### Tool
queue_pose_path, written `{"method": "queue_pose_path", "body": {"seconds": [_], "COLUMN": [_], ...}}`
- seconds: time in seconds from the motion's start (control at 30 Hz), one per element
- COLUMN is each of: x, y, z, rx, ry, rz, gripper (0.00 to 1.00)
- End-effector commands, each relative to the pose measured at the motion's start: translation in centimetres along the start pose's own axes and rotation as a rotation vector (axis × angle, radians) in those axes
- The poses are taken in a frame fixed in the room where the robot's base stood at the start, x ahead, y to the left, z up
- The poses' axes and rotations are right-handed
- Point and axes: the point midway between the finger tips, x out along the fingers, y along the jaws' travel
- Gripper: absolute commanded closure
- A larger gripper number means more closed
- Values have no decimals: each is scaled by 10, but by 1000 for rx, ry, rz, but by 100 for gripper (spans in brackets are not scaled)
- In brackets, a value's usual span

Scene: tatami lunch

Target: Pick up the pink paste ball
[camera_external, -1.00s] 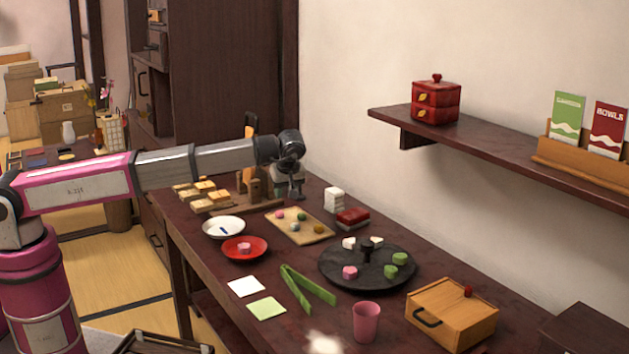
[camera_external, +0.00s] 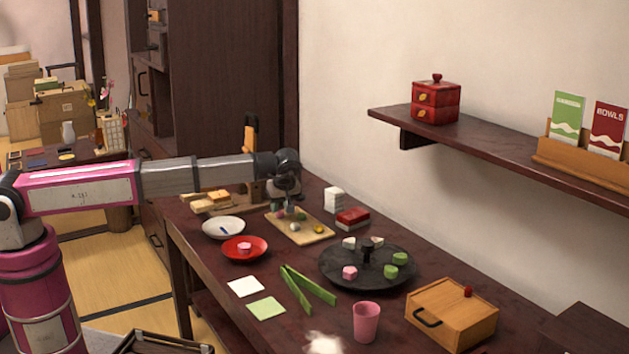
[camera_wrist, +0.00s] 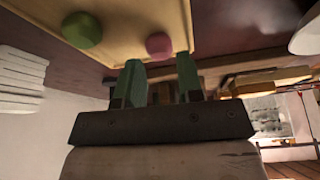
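The pink paste ball (camera_wrist: 158,46) lies on the light wooden board (camera_wrist: 130,20). In the wrist view it sits just beyond my gripper (camera_wrist: 160,75), between the lines of its two green fingers. The fingers stand apart with nothing visible between them. In the outside view my gripper (camera_external: 290,205) hangs low over the back left part of the board (camera_external: 310,235). The pink paste ball (camera_external: 280,216) shows there partly hidden beside the fingers. A green ball (camera_wrist: 82,29) lies on the board, left of the pink one in the wrist view.
A black round tray (camera_external: 340,278) with sweets stands in front. White blocks (camera_external: 333,200) and a red box (camera_external: 353,217) stand behind, right. Wooden blocks (camera_external: 208,202) lie back left.

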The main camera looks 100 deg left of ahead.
Motion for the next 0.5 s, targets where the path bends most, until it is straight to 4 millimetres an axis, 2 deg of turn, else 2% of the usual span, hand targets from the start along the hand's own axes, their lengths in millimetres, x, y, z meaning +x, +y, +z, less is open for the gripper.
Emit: {"method": "queue_pose_path", "body": {"seconds": [0.03,0.17,0.4,0.43,0.5], "x": [9,23,25,25,25], "y": [0,0,0,0,0], "z": [0,0,0,0,0], "rx": [0,0,0,0,0], "ry": [0,0,0,0,0], "rz": [-2,-1,0,0,0], "gripper": [66,66,66,72,95]}}
